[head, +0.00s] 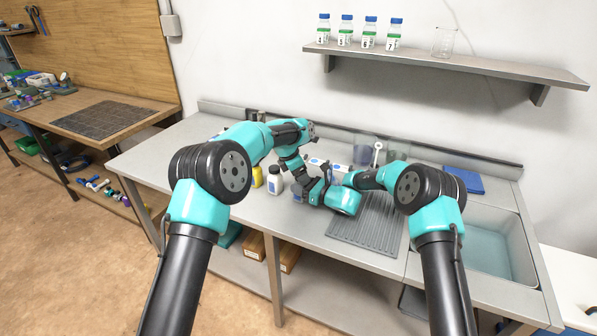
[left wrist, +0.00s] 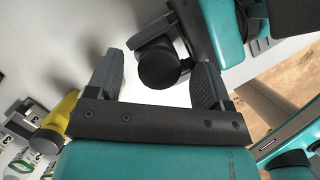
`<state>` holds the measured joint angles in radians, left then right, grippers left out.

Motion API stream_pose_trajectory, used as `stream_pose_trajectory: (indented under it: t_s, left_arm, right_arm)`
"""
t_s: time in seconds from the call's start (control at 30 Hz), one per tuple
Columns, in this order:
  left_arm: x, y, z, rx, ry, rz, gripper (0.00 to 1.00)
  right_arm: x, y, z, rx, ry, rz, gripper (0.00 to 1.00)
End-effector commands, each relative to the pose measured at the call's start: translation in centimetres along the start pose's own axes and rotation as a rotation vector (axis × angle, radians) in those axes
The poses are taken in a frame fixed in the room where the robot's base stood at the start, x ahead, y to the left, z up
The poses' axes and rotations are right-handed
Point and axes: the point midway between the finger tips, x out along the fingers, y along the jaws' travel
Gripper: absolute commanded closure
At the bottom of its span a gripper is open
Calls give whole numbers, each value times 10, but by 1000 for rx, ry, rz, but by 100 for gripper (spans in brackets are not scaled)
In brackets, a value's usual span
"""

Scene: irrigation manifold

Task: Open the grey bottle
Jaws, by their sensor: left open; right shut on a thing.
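The grey bottle's round dark cap (left wrist: 158,68) shows from above in the left wrist view, between the two fingers of my left gripper (left wrist: 157,82). The left fingers are open, with a gap on each side of the cap. In the head view my left gripper (head: 299,177) points down over the bottle spot. My right gripper (head: 306,190) comes in from the right and is shut on the bottle, whose body is mostly hidden by the grippers. Whether the bottle touches the bench cannot be told.
A white bottle with a dark cap (head: 275,181) and a yellow bottle (head: 257,177) stand just left of the grippers. A grey ribbed mat (head: 362,232) lies in front, with a sink (head: 490,255) to the right. The bench's left part is clear. Labelled bottles stand on the wall shelf (head: 450,65).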

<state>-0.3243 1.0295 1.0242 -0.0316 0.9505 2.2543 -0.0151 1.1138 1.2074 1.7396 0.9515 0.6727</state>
Motion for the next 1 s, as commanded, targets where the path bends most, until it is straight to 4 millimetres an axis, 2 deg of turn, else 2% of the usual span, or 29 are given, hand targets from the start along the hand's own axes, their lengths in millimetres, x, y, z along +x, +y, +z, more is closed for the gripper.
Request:
stream_pose_trajectory:
  t_s: [0.07, 0.7, 1.0]
  left_arm:
    - [0, 0, 0, 0, 0, 0, 26]
    - [0, 0, 0, 0, 0, 0, 86]
    - [-1, 0, 0, 0, 0, 0, 86]
  right_arm:
    - [0, 0, 0, 0, 0, 0, 92]
    - [0, 0, 0, 0, 0, 0, 92]
    - [0, 0, 0, 0, 0, 0, 92]
